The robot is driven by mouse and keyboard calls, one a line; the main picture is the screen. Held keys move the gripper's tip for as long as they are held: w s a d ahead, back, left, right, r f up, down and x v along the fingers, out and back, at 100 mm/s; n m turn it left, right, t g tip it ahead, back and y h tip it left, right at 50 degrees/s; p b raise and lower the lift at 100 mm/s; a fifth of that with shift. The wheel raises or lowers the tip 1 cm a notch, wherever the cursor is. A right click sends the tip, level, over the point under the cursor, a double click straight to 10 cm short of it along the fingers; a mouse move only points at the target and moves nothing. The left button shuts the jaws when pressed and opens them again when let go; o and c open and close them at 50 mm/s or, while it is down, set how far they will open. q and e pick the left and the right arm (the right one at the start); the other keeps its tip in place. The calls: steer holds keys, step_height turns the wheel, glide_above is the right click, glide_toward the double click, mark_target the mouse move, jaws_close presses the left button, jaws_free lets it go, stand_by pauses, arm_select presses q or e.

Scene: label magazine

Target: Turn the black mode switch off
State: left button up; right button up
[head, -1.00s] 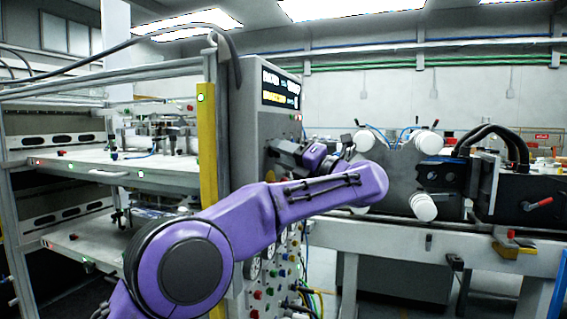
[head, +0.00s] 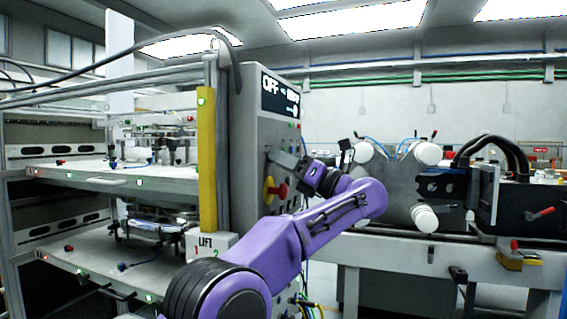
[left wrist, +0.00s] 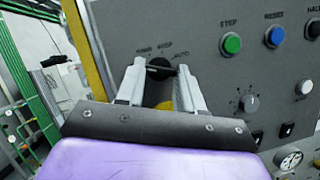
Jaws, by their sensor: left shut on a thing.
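The black mode switch (left wrist: 158,66) is a round knob on the grey panel in the left wrist view, with small labels around its top; the right one seems to read AUTO. My left gripper (left wrist: 160,72) has its two pale fingers on either side of the knob and is shut on it. The fingers partly hide the knob, so its exact pointing direction is hard to tell. In the head view my left gripper (head: 283,160) is against the panel face and hides the switch. The panel's display (head: 280,97) reads OFF in large letters. My right gripper is not in view.
A red knob on a yellow base (head: 278,189) sits below the gripper. Green (left wrist: 232,43), blue (left wrist: 275,36) and black (left wrist: 313,29) buttons and a selector dial (left wrist: 250,103) are to the right. A yellow post (head: 207,160) and shelf rack stand left of the panel.

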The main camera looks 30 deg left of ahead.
arm_select(q)
steer(key=shift+r, duration=0.1)
steer(key=o, duration=1)
steer(key=shift+o, duration=0.2)
steer(key=s+v, duration=0.1)
steer(key=v, duration=0.9)
steer(key=shift+w+d, duration=0.3)
steer(key=shift+w, duration=0.25)
